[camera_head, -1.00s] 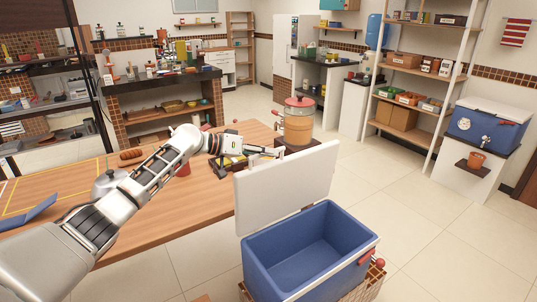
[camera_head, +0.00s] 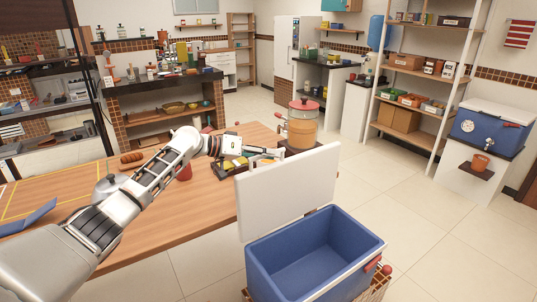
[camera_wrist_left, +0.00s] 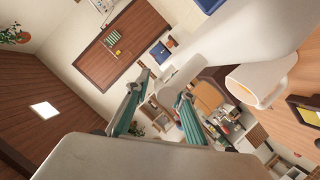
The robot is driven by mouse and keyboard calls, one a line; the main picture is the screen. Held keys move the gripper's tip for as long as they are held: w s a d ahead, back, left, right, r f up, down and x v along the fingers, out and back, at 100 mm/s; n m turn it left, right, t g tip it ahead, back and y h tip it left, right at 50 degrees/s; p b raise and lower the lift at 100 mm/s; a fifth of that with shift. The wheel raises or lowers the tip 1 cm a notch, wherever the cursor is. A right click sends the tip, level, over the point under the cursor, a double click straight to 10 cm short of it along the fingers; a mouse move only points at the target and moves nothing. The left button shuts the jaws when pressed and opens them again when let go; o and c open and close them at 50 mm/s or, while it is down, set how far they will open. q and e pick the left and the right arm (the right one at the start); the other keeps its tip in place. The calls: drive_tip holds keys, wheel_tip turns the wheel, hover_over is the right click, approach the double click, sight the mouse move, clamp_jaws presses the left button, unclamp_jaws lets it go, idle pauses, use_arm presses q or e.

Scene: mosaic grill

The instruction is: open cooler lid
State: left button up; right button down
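The cooler is a blue open box (camera_head: 315,262) at the lower centre right of the head view, and its inside shows empty. Its white lid (camera_head: 292,192) stands raised and steep along the table side. My left gripper (camera_head: 270,157) is behind the lid's upper left edge, partly hidden by it. The head view does not show whether it touches the lid. In the left wrist view its two green-padded fingers (camera_wrist_left: 160,112) are spread apart with nothing between them. My right gripper is not in view.
A wooden table (camera_head: 190,228) lies left of the cooler. Another blue cooler (camera_head: 483,132) stands at the right. The floor right of the open cooler is clear.

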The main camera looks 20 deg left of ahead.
use_arm(q)
drive_tip(key=shift+s+a+r, duration=0.1)
drive_tip(key=shift+a, duration=0.15)
drive_tip(key=v, duration=1.1)
drive_tip(key=shift+s, duration=0.2)
drive_tip(key=shift+a+r, duration=0.1)
drive_tip(key=shift+a, duration=0.05)
